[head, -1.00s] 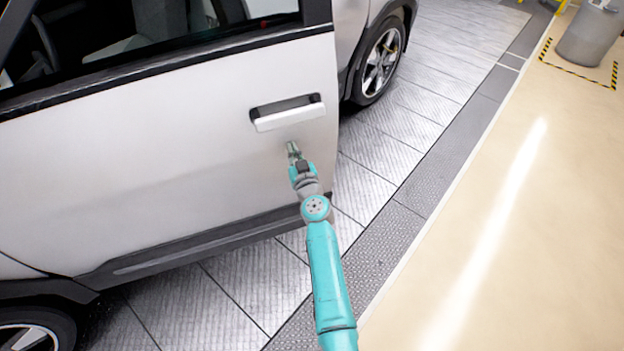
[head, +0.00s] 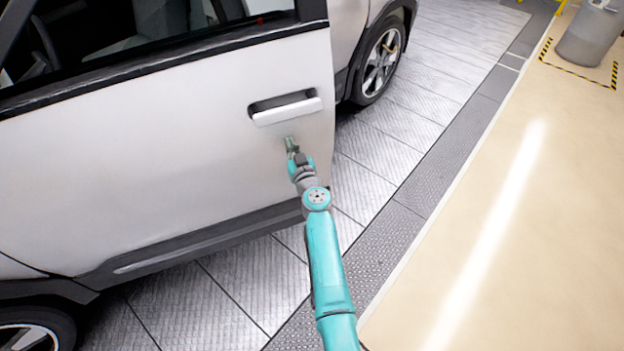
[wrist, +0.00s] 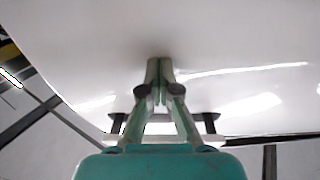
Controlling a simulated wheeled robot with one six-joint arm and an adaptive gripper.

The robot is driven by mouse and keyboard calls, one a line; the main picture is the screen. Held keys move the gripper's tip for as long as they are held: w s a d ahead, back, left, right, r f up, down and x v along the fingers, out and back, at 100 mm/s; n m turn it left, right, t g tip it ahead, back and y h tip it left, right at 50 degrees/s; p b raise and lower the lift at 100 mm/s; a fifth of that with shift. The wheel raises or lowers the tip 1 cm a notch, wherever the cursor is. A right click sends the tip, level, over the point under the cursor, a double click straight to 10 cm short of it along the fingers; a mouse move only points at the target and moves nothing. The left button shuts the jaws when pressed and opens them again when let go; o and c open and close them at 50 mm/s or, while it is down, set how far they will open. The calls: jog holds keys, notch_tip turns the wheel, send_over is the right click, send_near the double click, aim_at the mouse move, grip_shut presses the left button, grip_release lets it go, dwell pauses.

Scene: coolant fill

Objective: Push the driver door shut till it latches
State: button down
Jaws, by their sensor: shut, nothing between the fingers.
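The white driver door (head: 190,130) fills the left of the head view and stands ajar, its rear edge out from the car body. Its handle (head: 286,108) sits in a dark recess near that edge. My gripper (head: 290,141) is shut and empty, just below the handle, with its fingertips at the door's outer skin. In the wrist view the shut fingertips (wrist: 159,68) meet or nearly meet the white door panel (wrist: 230,75). I cannot tell for sure whether they touch. The door's latch is hidden.
The car's rear wheel (head: 382,60) stands behind the door. Grey floor plates (head: 375,185) run alongside the car, with open beige floor (head: 540,220) to the right. A grey bin (head: 590,38) stands at the far right inside striped floor marking.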

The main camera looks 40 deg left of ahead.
aim_at(286, 136)
jog(key=shift+n+g, duration=0.3)
jog(key=shift+g, duration=0.1)
jog(key=shift+x, duration=2.1)
jog(key=shift+w, duration=0.1)
jog(key=shift+r, duration=0.1)
